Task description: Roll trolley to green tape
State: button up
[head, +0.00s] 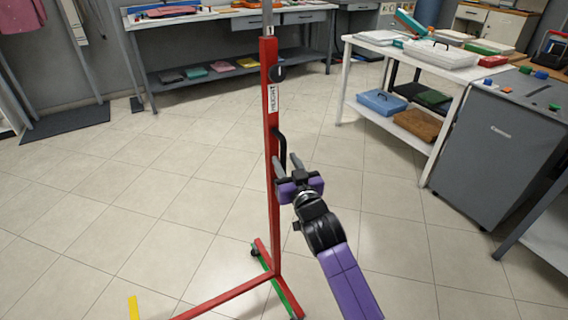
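The trolley is a tall red post (269,100) on a red wheeled base (225,298), standing upright in the middle of the head view. A black handle (283,147) sits on the right side of the post. My gripper (288,164) is at the lower end of this handle, its two grey fingers apart. I cannot tell whether the handle lies between the fingers. A green strip (277,284) shows along the trolley's right base bar; I cannot tell whether it is floor tape or part of the base. The trolley's top is out of frame.
A yellow strip (133,308) lies on the tiled floor at lower left. A white table (357,73) and a grey cabinet (495,150) stand at right. A bench (160,80) lines the back wall. The floor left of the trolley is clear.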

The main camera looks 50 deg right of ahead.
jog(key=shift+a, duration=0.15)
jog(key=shift+a, duration=0.1)
jog(key=v, duration=0.7)
jog(key=shift+s, duration=0.35)
jog(key=shift+f, duration=0.1)
